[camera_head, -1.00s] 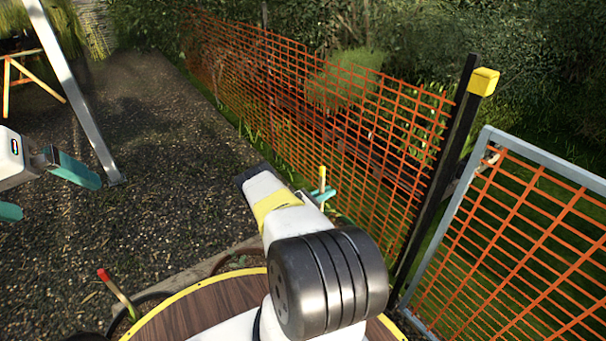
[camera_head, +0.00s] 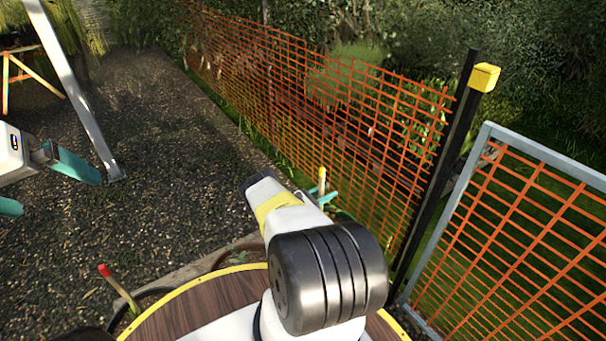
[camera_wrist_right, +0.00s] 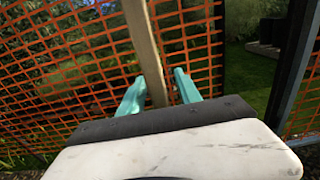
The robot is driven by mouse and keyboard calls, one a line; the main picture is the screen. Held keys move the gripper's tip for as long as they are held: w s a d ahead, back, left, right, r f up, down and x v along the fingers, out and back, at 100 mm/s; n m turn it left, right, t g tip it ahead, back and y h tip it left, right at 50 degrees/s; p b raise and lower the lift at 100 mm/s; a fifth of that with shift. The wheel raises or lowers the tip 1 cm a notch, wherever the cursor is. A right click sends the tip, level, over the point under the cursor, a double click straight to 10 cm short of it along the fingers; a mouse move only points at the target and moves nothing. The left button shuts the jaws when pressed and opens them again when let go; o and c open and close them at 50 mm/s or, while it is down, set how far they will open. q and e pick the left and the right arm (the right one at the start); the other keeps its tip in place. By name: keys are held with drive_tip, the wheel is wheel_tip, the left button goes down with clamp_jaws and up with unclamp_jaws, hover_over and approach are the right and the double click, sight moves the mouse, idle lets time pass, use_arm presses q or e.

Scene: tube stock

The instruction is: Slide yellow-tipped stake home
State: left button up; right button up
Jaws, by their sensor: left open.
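The yellow-tipped stake (camera_head: 322,178) stands roughly upright in the head view, just beyond my right wrist. Its lower part is hidden behind my arm. In the right wrist view the pale wooden stake (camera_wrist_right: 147,45) runs between the two teal fingers of my right gripper (camera_wrist_right: 160,82). The stake's lower end is hidden by the gripper body. My left gripper (camera_head: 42,186) is open and empty at the left edge, above the gravel.
Orange mesh fencing (camera_head: 300,110) runs behind the stake to a dark post with a yellow cap (camera_head: 484,77). A grey-framed mesh gate (camera_head: 545,160) stands right. A round wooden top (camera_head: 190,310) has a yellow rim. A red-tipped stake (camera_head: 116,285) leans beside it. Open gravel lies left.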

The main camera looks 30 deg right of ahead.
drive_tip(key=a, duration=0.7)
drive_tip(key=shift+s+a, duration=0.35)
drive_tip(key=shift+a, duration=0.05)
idle(0.4)
